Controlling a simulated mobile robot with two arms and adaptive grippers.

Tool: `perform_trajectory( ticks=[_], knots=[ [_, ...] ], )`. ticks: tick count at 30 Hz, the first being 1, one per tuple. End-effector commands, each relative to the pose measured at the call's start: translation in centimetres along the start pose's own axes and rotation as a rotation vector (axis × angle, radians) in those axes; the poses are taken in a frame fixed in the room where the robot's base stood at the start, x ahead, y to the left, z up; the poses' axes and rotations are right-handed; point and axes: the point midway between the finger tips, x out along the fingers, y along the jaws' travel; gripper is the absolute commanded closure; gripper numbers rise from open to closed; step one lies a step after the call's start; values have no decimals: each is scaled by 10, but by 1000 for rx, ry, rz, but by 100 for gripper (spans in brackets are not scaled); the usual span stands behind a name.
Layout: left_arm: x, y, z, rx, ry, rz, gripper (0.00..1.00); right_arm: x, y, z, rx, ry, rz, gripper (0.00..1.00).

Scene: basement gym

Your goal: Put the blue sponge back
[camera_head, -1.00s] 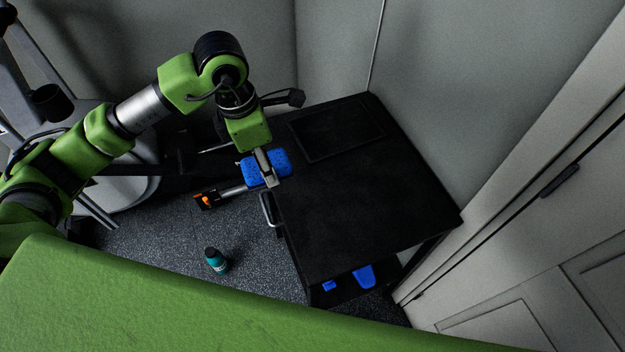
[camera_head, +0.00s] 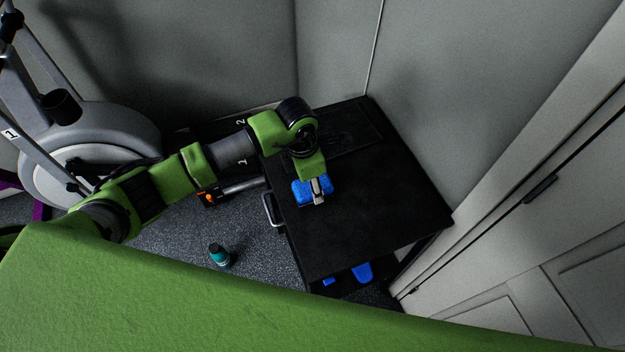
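The blue sponge (camera_head: 304,193) is at the left part of the black table top (camera_head: 370,225). My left gripper (camera_head: 317,197) reaches down from above and is shut on the sponge, with a finger across its near side. I cannot tell whether the sponge touches the table top or is held a little above it. My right gripper is out of view.
A dark recessed tray (camera_head: 352,130) lies at the back of the table top. Blue items (camera_head: 361,273) sit on a shelf beneath. A teal bottle (camera_head: 219,255) stands on the floor. A grey exercise machine (camera_head: 95,150) is at left; walls close in behind. The table's front and right are clear.

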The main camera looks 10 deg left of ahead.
Motion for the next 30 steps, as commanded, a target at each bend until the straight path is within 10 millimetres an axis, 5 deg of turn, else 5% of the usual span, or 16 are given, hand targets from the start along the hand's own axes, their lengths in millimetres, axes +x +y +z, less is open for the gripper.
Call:
perform_trajectory(
  ticks=[8,9,11,24,30],
  knots=[
    [4,0,0,0,-1,0,73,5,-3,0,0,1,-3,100],
    [3,0,0,0,-1,0,51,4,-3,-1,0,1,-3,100],
    [2,0,0,0,0,0,39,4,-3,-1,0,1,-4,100],
    [-4,1,0,0,-2,1,39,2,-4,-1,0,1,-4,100],
    [-38,2,1,1,-5,5,39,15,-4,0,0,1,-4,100]
  ],
)
